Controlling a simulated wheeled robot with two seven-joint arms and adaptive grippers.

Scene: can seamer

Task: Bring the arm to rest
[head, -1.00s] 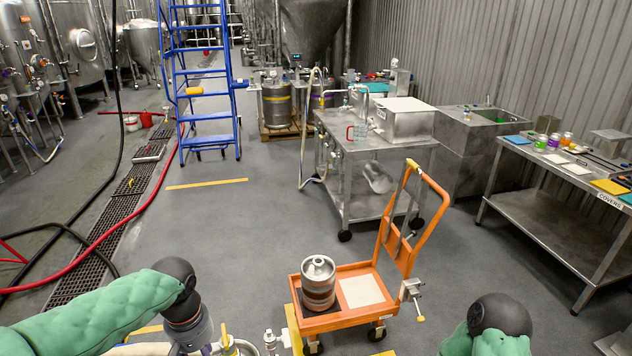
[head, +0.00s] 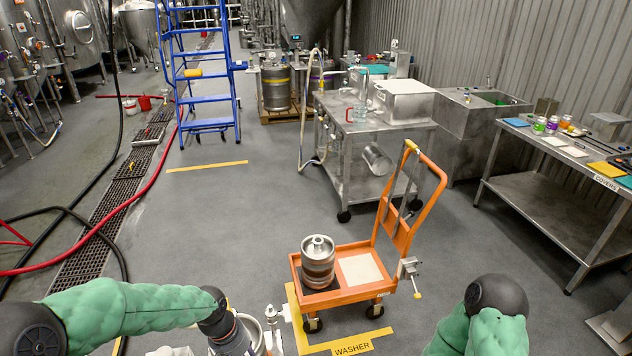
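My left arm (head: 130,312) comes in from the left in its green sleeve and reaches to the lower middle of the head view. Its wrist (head: 232,335) points down at the bottom edge, by a metal vessel and fittings. The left gripper's fingers are out of the picture. My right arm (head: 492,325) shows only as a green sleeve and a black joint at the lower right. The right gripper is not in view.
An orange cart (head: 345,292) carrying a steel keg (head: 318,262) stands just right of my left wrist. A yellow floor marking labelled WASHER (head: 352,348) lies before it. Steel tables (head: 560,205) stand at the right. Open grey floor (head: 215,220) lies left of the cart.

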